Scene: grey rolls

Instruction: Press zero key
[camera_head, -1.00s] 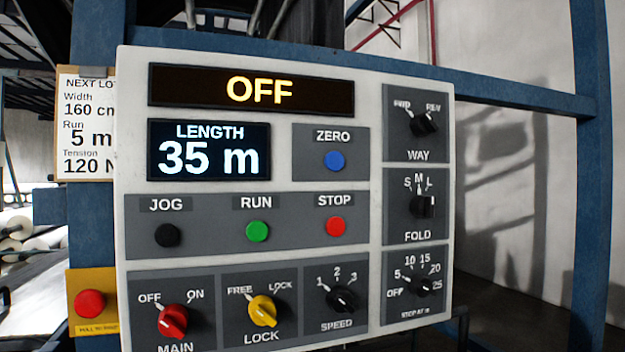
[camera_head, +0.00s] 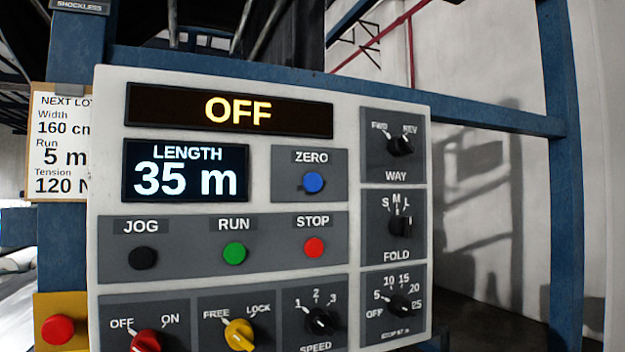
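The blue ZERO key (camera_head: 313,182) sits on a dark grey plate in the upper middle of the light control panel (camera_head: 262,90), under the word ZERO. Nothing covers it. To its left, the length display (camera_head: 186,170) reads LENGTH 35 m. The status display (camera_head: 230,110) above reads OFF. Neither of my grippers is in the head view.
Close below the ZERO key are the black JOG (camera_head: 143,258), green RUN (camera_head: 235,253) and red STOP (camera_head: 314,247) buttons. Rotary knobs line the right side and bottom. A red button (camera_head: 58,329) on a yellow box is at lower left. Blue posts frame the panel.

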